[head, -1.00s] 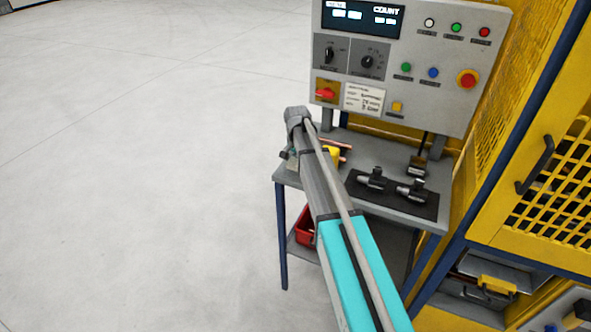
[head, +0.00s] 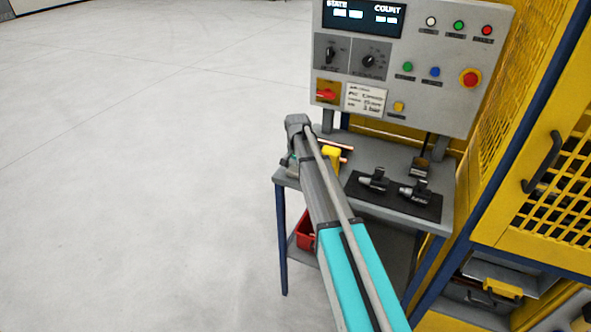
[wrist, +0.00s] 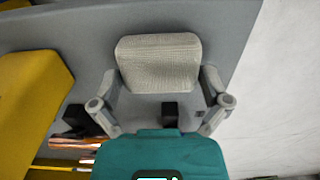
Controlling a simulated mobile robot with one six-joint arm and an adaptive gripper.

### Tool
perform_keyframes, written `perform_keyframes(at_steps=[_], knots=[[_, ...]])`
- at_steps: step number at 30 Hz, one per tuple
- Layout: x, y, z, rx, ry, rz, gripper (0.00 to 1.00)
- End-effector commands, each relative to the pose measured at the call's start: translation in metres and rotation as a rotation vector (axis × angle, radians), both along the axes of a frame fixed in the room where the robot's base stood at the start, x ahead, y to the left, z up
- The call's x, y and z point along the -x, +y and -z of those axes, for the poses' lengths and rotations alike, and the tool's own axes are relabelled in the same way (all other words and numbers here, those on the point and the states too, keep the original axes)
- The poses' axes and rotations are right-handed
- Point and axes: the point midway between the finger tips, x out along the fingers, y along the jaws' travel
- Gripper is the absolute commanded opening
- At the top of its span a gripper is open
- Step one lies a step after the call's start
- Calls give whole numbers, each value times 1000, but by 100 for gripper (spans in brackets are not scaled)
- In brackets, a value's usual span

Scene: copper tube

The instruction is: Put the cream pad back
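The cream pad (wrist: 158,62), a rounded block with a woven-looking face, shows in the wrist view over the grey bench top, near the bench's edge. My gripper (wrist: 160,80) is open, with one finger at the left and one at the right of the pad's near part. I cannot tell whether the fingers touch it. In the head view my gripper end (head: 296,162) is over the left end of the bench (head: 430,217), and my arm hides most of that spot and the pad.
A yellow block (wrist: 32,95) and copper tubes (wrist: 75,143) lie left of the gripper in the wrist view. A dark mat (head: 405,205) with two black clamps lies to the right. A control panel (head: 400,75) stands behind. A red bin (head: 305,230) sits below.

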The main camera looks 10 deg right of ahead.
Motion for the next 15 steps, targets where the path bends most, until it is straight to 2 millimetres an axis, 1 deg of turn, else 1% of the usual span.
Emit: perform_keyframes(at_steps=[10,15], knots=[[0,0,0,0,0,0,100],[0,0,-4,0,0,1,100]])
